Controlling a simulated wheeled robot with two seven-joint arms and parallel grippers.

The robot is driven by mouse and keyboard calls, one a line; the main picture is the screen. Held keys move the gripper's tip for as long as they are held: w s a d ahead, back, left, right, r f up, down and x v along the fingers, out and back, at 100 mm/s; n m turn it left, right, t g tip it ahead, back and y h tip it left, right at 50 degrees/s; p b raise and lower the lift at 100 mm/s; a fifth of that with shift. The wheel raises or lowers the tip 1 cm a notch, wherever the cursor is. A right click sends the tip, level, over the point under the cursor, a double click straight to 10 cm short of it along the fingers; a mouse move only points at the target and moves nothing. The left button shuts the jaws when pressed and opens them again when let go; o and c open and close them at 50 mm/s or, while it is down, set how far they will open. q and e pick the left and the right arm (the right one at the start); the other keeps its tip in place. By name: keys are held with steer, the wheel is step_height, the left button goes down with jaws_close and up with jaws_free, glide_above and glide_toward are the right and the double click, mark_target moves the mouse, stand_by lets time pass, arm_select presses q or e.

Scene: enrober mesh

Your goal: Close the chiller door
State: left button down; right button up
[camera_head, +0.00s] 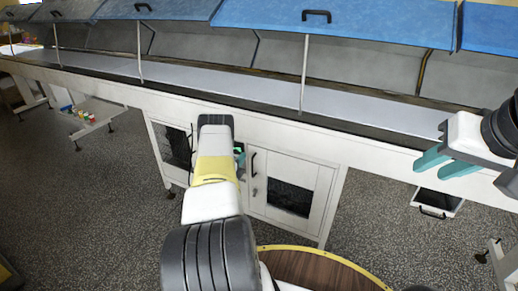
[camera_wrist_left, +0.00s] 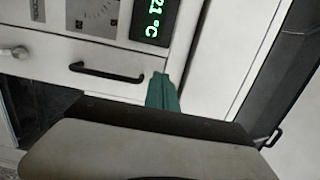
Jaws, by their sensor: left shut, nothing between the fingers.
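The chiller cabinet has a white door (camera_head: 315,178) with a dark window, a black handle (camera_head: 252,163) and a small knob. The door looks flush or nearly flush with the front; a small gap cannot be ruled out. In the left wrist view the door's handle (camera_wrist_left: 105,72) lies beside a green temperature display (camera_wrist_left: 157,20). My left gripper (camera_head: 240,153) is shut and empty, mostly hidden behind my arm. Its teal fingers (camera_wrist_left: 163,92) appear close to the handle's end; contact cannot be told. My right gripper (camera_head: 445,163) is open and empty at the right, by the conveyor edge.
A long conveyor bench (camera_head: 240,92) with raised blue covers (camera_head: 340,18) runs above the cabinet. Another dark panel (camera_head: 178,146) sits left of my arm. A round wooden top (camera_head: 318,272) with a yellow rim is at the bottom.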

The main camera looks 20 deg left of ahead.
arm_select(q)
steer(key=s, duration=0.9)
steer(key=w+r+n+g+y, duration=0.1)
steer(key=w+r+n, duration=0.1)
steer(key=w+r, duration=0.45)
steer(key=w+r+n+g+y, duration=0.1)
steer(key=w+r+n+g, duration=0.15)
steer(key=r, duration=0.75)
steer(key=s+d+r+n+g, duration=0.1)
steer(key=s+d+r+n, duration=0.2)
steer(key=r, duration=0.6)
steer(key=s+d+r+n+g, duration=0.1)
steer(key=d+r+n, duration=0.2)
steer(key=d+r, duration=0.35)
steer(key=s+d+r+n+g+h, duration=0.1)
steer(key=s+d+r+n+g, duration=0.1)
steer(key=s+d+r, duration=0.5)
steer(key=s+d+r+n+g+h, duration=0.15)
steer(key=s+d+r, duration=0.3)
steer(key=s, duration=0.55)
steer(key=s+d+n+g+h, duration=0.1)
steer(key=s+d, duration=0.3)
steer(key=s, duration=0.5)
steer(key=s+d+n+g+h, duration=0.1)
steer(key=s+d, duration=0.3)
steer(key=s, duration=0.6)
steer(key=shift+d+f+n+g, duration=0.15)
steer(key=shift+f+n+g, duration=0.05)
steer(key=shift+n+g, duration=0.25)
